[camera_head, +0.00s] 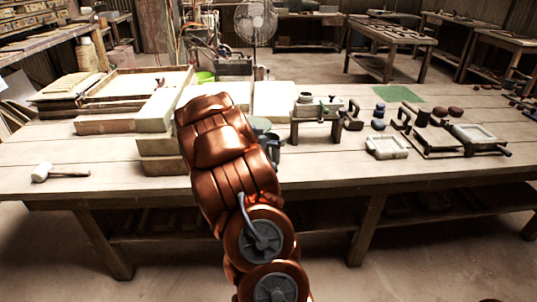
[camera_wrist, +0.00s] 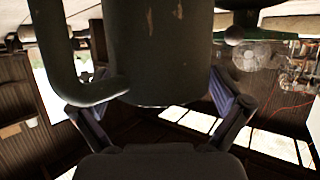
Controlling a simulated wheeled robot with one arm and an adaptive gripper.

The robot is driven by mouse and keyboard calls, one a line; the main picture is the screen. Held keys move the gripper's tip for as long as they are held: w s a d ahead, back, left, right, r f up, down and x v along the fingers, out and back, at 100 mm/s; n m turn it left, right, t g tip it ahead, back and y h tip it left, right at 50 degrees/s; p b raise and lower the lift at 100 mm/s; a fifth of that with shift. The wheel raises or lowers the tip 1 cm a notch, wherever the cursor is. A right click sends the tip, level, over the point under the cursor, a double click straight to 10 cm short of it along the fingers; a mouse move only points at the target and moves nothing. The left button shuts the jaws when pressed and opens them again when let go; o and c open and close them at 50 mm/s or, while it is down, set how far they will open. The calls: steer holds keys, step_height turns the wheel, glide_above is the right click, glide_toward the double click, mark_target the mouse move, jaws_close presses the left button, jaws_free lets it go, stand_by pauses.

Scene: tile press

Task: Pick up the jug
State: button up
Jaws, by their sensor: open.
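The jug (camera_wrist: 160,60) is a dark, worn cylinder with a thick handle on the left, and it looms large in the upside-down wrist view. My gripper (camera_wrist: 154,103) is open, with one finger to either side of the jug in that picture. I see no finger closed on it. There my copper arm covers most of my gripper; only grey parts (camera_head: 274,141) show beside the arm.
A low stand (camera_head: 318,109) with a pot stands between my arm and the dark piece. Pale blocks (camera_head: 160,146) are stacked left of my arm. A mallet (camera_head: 58,173) lies far left. A pale tray (camera_head: 387,147) and a dark frame stand right. The table's front strip is clear.

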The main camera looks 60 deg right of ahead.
steer(key=shift+x, duration=1.25)
steer(key=shift+c, duration=0.4)
steer(key=c, duration=1.5)
steer(key=shift+c, duration=0.4)
steer(key=shift+r, duration=0.15)
